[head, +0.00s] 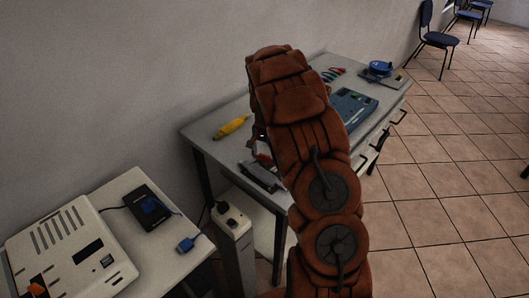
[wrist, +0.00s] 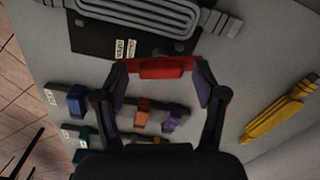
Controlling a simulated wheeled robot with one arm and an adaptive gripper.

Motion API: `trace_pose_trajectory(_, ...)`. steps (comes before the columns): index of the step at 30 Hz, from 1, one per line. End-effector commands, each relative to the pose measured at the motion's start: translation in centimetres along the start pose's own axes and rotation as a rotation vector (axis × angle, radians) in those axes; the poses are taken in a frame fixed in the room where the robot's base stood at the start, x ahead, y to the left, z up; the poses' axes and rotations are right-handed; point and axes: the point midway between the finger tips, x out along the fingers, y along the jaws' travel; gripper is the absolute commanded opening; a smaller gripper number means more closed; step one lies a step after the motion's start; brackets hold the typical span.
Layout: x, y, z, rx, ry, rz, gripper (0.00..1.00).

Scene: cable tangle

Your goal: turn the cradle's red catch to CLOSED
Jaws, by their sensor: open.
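The red catch (wrist: 162,68) shows in the wrist view as a short red bar at the near edge of the dark cradle (wrist: 90,38). A grey looped part lies on the cradle, with small white labels beside the catch; I cannot read them surely. My gripper (wrist: 162,76) is open, with one finger at each end of the red bar; I cannot tell whether they touch it. In the head view the cradle (head: 262,178) is on the grey table, partly behind my arm, which hides most of my gripper. I cannot tell which setting the catch has.
Several coloured connectors (wrist: 142,112) lie on the near side in the wrist view. A yellow tool (wrist: 280,116) lies to the right; it also shows in the head view (head: 231,126). A blue board (head: 352,108) is farther along the table. A wall runs behind.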

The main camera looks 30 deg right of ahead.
Motion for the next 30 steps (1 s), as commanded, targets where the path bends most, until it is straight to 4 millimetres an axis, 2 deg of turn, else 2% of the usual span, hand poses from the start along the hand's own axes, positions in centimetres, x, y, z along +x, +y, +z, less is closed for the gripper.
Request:
trace_pose_trajectory(2, -0.02, -0.01, -0.01, 0.000, 0.001, 0.000, 0.71)
trace_pose_trajectory(19, -0.06, 0.00, -0.02, -0.001, 0.001, 0.000, 0.12)
trace_pose_trajectory(30, 0.17, -0.03, 0.00, -0.061, 0.001, 0.000, 0.11)
